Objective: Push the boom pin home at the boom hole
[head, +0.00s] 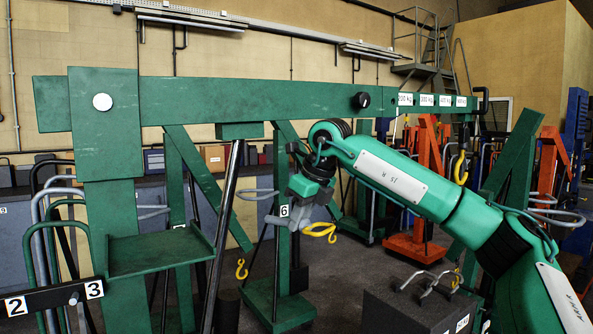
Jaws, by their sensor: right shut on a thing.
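The long green boom (250,102) runs across the upper part of the head view. A round black knob (362,100) stands out from its side, just left of the weight labels. I cannot tell whether this knob is the boom pin, and no open boom hole shows clearly. My right gripper (318,222) is below the boom, apart from it, and is shut on a yellow looped piece (320,232). The loop hangs out past the grey fingers, and the rest of the piece is hidden or too small to tell. My left gripper is not in view.
A green upright post (110,210) with a shelf (160,250) stands at the left. A dark block (405,305) with metal handles is at the bottom right. A yellow hook (461,168) hangs near the boom's right end. Orange jacks (425,190) stand behind.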

